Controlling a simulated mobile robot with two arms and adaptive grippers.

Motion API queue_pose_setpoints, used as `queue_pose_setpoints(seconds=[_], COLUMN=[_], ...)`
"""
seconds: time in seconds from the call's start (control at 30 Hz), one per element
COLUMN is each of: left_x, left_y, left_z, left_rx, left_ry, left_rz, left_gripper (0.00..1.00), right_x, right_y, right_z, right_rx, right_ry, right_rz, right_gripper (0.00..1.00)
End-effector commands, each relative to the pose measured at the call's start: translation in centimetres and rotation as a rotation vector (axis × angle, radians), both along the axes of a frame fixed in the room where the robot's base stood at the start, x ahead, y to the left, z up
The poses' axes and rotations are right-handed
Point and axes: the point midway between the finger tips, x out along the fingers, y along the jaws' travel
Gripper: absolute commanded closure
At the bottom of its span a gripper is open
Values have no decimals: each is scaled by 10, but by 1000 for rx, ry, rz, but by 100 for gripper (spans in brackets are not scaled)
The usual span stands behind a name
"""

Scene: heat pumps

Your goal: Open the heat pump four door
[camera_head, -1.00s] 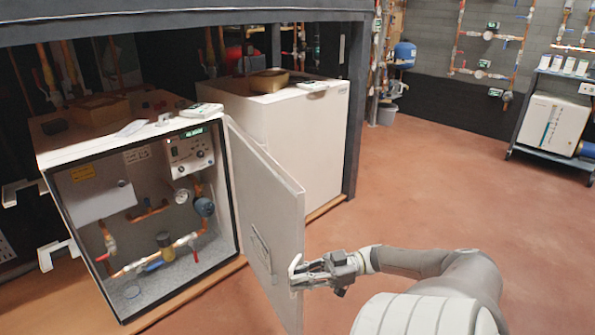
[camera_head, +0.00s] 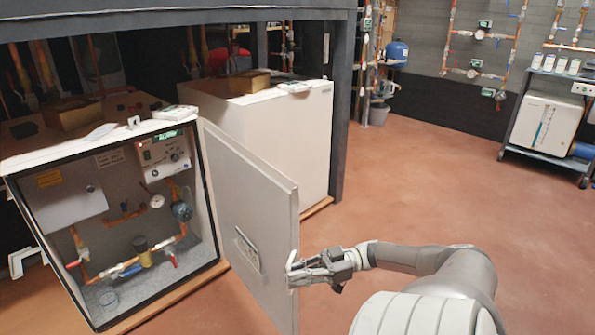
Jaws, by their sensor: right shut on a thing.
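The heat pump (camera_head: 88,150) is a white cabinet at the left of the head view. Its door (camera_head: 240,190) is swung out toward the right, and the inside with pipes, valves and a control panel (camera_head: 164,152) is exposed. The far finger is partly hidden by the door.
A second white cabinet (camera_head: 285,135) stands just behind the door. A dark frame post (camera_head: 341,105) rises beside it. Red floor (camera_head: 430,190) to the right is clear up to a cart (camera_head: 545,150) with a white unit.

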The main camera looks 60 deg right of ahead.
Motion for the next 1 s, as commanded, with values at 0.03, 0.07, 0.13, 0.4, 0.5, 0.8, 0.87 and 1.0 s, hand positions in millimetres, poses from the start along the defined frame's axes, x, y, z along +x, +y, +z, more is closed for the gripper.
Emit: queue_pose_setpoints(seconds=[0.03, 0.07, 0.13, 0.4, 0.5, 0.8, 0.87, 1.0], left_x=[0, 0, 0, 1, 1, 0, 0, 0], left_y=[0, 0, 0, 0, 0, 0, 0, 0], left_z=[0, 0, 0, -1, -1, -1, -1, 0], left_rx=[0, 0, 0, 1, 1, 0, 0, 0], left_ry=[0, 0, 0, 2, 2, 2, 2, 2], left_rz=[0, 0, 0, 1, 1, 0, 0, 0], left_gripper=[60, 60, 60, 60, 60, 60, 60, 60], right_x=[2, 2, 2, 1, -2, -30, -34, -41], right_y=[-3, -3, -3, -2, -7, -41, -46, -54], right_z=[0, 0, 1, 0, 0, 0, 0, 0], right_rx=[-6, -6, -6, -4, -4, -6, -6, -5], right_ry=[1, 0, 0, 0, 0, 0, -2, -1], right_rz=[-10, -10, -9, -6, -7, -10, -9, -8], right_gripper=[100, 87, 81, 81, 81, 81, 81, 81])
